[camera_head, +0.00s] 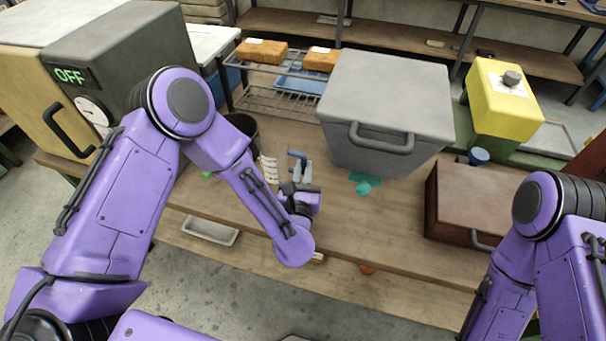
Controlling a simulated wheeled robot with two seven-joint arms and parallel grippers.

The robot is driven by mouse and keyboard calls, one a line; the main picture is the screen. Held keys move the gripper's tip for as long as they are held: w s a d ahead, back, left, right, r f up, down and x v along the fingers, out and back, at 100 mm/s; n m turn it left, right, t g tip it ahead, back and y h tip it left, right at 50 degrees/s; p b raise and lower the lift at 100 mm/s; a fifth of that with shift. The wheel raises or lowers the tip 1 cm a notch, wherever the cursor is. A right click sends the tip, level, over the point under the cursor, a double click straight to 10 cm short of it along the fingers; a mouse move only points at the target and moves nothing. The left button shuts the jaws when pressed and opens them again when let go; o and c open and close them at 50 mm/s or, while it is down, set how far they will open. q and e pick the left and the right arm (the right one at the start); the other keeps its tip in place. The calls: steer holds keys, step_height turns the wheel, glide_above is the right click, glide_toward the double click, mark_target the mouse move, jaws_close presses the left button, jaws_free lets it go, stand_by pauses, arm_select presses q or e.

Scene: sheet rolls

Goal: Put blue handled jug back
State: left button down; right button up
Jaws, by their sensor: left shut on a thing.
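A small jug with a blue handle (297,155) is near the middle of the wooden workbench (330,235), left of the big grey box. My left gripper (298,187) is shut on the jug, just in front of it. My own wrist and forearm hide the fingertips and part of the jug. I cannot tell whether the jug touches the bench. My right arm shows at the lower right, and its gripper is out of view.
A big grey handled box (385,105), a brown box (465,205) and a yellow machine (500,95) stand to the right. A wire rack (280,102) with orange-brown blocks (262,50) is behind. A dark bin (243,124) and a grey oven (125,60) are left. Teal patches (364,184) lie on the bench.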

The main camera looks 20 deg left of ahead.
arm_select(q)
steer(key=f, duration=0.1)
steer(key=w+f, duration=0.1)
steer(key=f, duration=0.2)
steer(key=shift+w+a+f, duration=0.15)
steer(key=shift+w+f, duration=0.1)
steer(key=shift+f, duration=0.35)
steer(key=c, duration=1.1)
jaws_free()
steer(key=shift+c, duration=0.2)
steer(key=shift+r+p, duration=0.35)
steer(key=s+b, duration=0.1)
steer(key=s, duration=0.2)
steer(key=s+d+b, duration=0.1)
steer(key=s, duration=0.3)
steer(key=s+b, duration=0.2)
steer(key=s, duration=0.2)
steer(key=shift+d+f, duration=0.3)
steer(key=shift+d, duration=0.1)
steer(key=shift+s+r, duration=0.1)
steer(key=shift+s, duration=0.4)
